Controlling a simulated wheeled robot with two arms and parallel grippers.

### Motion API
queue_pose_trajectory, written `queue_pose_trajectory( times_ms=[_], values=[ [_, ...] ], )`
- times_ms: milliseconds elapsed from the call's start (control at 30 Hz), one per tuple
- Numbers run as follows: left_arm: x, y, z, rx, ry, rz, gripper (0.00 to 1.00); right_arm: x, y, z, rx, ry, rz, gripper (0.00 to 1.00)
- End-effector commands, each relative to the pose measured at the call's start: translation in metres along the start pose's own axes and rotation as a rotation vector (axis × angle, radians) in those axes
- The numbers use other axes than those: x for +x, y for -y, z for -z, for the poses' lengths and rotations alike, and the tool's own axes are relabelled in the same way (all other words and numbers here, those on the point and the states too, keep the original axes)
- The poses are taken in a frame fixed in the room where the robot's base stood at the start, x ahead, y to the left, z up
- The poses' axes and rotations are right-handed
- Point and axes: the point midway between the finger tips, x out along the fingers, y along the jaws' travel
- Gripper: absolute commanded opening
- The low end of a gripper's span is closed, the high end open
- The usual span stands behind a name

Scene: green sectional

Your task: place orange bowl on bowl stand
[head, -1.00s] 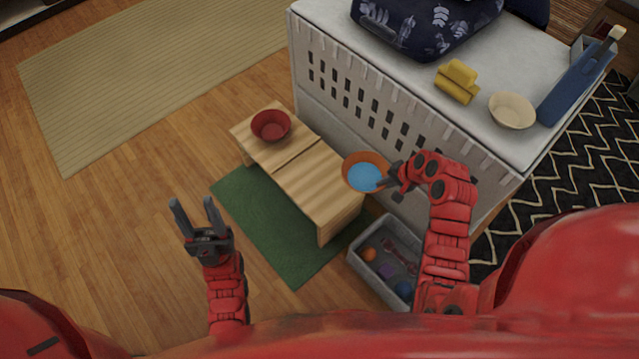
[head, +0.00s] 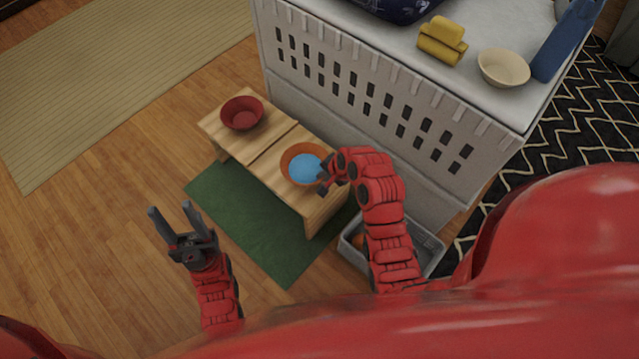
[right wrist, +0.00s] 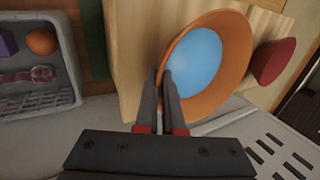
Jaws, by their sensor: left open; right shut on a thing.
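The orange bowl (head: 289,171) has a blue inside and shows over the right part of the wooden bowl stand (head: 265,176). My right gripper (head: 325,181) is shut on its rim; the right wrist view shows the fingers (right wrist: 167,90) pinching the near edge of the orange bowl (right wrist: 240,62). I cannot tell whether the bowl touches the stand. A dark red bowl (head: 242,113) sits on the left part of the stand, and it also shows in the right wrist view (right wrist: 272,60). My left gripper (head: 170,222) is open and empty, left of the stand.
The stand is on a green mat (head: 240,232). A grey bin (head: 432,249) is partly hidden behind my right arm. A white slotted cabinet (head: 345,60) stands behind the stand, with a cream bowl (head: 503,68) and a yellow object (head: 442,42) on top.

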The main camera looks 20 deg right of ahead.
Motion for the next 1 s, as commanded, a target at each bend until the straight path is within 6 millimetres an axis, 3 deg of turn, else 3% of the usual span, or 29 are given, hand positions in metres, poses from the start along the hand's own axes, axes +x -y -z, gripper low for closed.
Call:
queue_pose_trajectory(
  times_ms=[133,333,700,733,867,1000],
  values=[
    [-0.004,0.0,-0.001,0.0,0.0,0.0,0.5,0.004,0.005,-0.01,-0.002,0.001,0.002,0.0],
    [-0.02,-0.001,-0.003,0.002,-0.004,-0.006,0.5,0.034,-0.011,-0.009,-0.001,0.0,-0.002,0.0],
    [-0.016,-0.001,-0.002,0.002,-0.005,-0.007,0.5,0.035,-0.011,-0.009,0.0,-0.001,0.002,0.0],
    [-0.017,-0.001,-0.002,0.002,-0.005,-0.007,0.5,0.036,-0.011,-0.009,0.0,-0.001,0.002,0.1],
    [-0.017,-0.001,-0.002,0.002,-0.006,-0.007,0.5,0.036,-0.011,-0.009,0.0,-0.001,0.002,0.34],
    [-0.017,-0.001,-0.002,0.002,-0.006,-0.007,0.5,0.036,-0.011,-0.009,0.0,-0.001,0.001,0.35]
  ],
)
